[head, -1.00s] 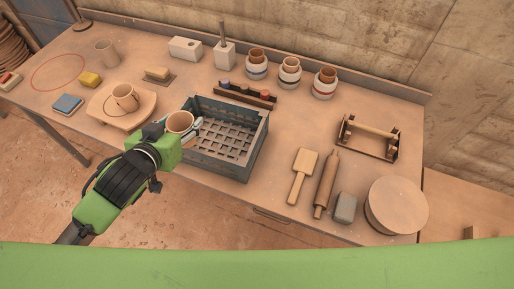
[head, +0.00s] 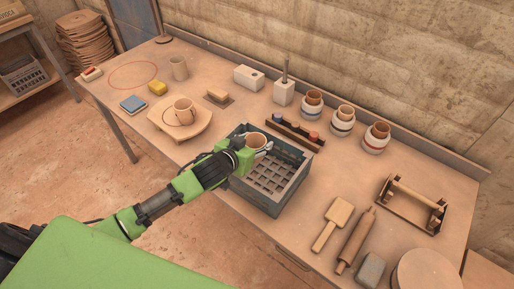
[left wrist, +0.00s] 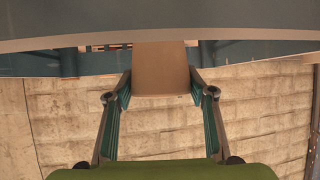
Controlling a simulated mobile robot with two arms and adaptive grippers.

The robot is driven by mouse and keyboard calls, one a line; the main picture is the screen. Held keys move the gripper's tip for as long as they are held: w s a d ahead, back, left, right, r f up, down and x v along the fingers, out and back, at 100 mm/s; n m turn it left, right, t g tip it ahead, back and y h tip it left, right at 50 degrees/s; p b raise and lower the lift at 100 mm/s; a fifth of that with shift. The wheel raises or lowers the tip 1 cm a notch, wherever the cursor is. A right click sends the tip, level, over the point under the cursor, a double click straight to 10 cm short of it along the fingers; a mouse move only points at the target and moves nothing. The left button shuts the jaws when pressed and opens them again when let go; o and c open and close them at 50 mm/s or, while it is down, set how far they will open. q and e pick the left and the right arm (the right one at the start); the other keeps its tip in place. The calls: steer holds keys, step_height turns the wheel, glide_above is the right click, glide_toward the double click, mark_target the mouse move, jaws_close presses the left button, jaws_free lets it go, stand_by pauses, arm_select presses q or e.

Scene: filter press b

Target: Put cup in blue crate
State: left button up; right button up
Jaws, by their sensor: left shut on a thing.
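A tan clay cup (head: 256,140) is held in my left gripper (head: 262,149), which is shut on it. In the head view the cup appears over the back left part of the blue-grey crate (head: 240,200); its exact height above the crate is hard to tell. The crate stands on the table with an open top and a slotted floor, and I see nothing lying in it. In the left wrist view the cup (left wrist: 160,68) sits between both fingers, with a dark crate wall (left wrist: 240,56) behind it. My right gripper is out of view.
A rack of coloured pieces (head: 290,132) lies close behind the crate. A wooden paddle (head: 338,214) and rolling pin (head: 357,238) lie to its right.

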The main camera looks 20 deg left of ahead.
arm_select(q)
steer(key=shift+w+f, duration=0.45)
steer(key=shift+f, duration=0.05)
steer(key=shift+w+f+p, duration=0.15)
steer(key=shift+f+p, duration=0.15)
steer(key=shift+f, duration=1.4)
steer(key=shift+f, duration=0.2)
steer(key=o, duration=1.2)
